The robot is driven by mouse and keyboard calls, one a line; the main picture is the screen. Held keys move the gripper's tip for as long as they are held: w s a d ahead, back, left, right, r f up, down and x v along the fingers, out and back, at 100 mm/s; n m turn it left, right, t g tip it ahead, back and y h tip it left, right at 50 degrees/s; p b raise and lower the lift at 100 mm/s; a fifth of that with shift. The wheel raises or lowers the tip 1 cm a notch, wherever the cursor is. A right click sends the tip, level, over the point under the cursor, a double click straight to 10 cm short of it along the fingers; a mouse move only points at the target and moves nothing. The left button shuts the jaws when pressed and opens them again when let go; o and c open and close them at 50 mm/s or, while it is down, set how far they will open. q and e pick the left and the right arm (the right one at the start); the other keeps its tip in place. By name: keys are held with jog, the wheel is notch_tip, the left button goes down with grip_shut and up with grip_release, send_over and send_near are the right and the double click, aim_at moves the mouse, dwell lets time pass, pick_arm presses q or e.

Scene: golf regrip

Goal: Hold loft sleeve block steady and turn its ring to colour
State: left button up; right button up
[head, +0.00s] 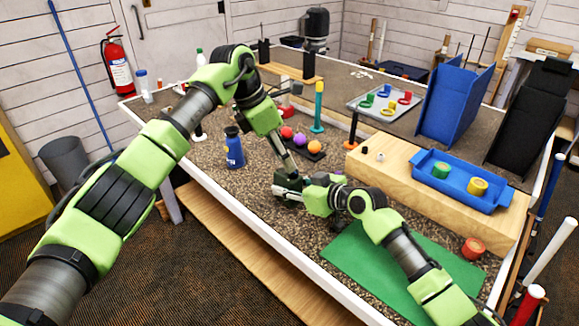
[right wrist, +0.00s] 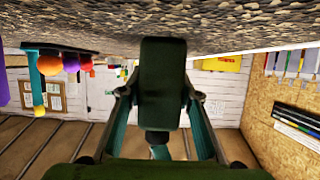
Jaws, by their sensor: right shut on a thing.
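In the head view my left gripper (head: 289,175) reaches down from above and my right gripper (head: 284,191) comes in from the right; they meet low over the speckled table top. The loft sleeve block and its ring are small and mostly hidden between the grippers there, so I cannot make out the ring's colour. In the right wrist view a dark green block-shaped part (right wrist: 163,85) fills the middle between my finger links and hides what lies behind it. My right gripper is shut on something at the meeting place. Whether my left gripper is open or shut is hidden.
A blue bottle (head: 234,148) stands left of the grippers; coloured balls (head: 300,140) sit behind them. A wooden riser (head: 400,175) carries a blue tray (head: 487,201) with green and yellow rings.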

aim_at(293, 174)
pick_arm(q)
jog(key=shift+x, duration=2.15)
grip_shut()
